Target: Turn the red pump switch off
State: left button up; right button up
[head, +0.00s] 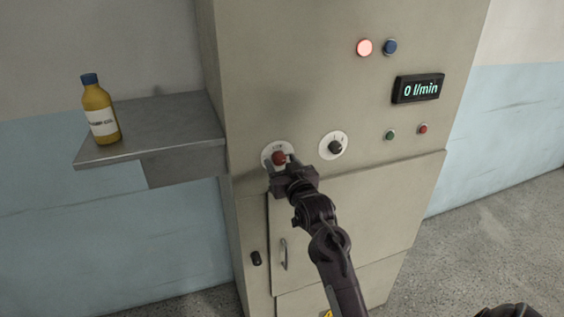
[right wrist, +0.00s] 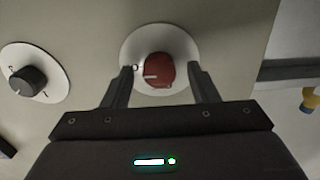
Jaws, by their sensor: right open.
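The red pump switch (head: 279,158) is a round red knob on a white dial plate, on the front of a beige cabinet. In the right wrist view the red knob (right wrist: 158,70) sits between my two fingertips, with its white line lying roughly level in that picture. A small round mark shows beside the knob's left edge there. My right gripper (head: 280,165) is open at the knob, with the fingers (right wrist: 158,78) on either side of it and gaps visible. My left gripper is not in view.
A black knob (head: 335,147) sits right of the red one. Above are a glowing pale red lamp (head: 364,47), a blue lamp (head: 390,46) and a display (head: 418,88) reading 0 l/min. A metal shelf (head: 170,122) with a yellow bottle (head: 101,112) juts out left.

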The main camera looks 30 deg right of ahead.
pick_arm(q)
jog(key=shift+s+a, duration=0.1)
pick_arm(e)
jog(key=shift+c, duration=0.4)
jog(key=c, duration=0.9)
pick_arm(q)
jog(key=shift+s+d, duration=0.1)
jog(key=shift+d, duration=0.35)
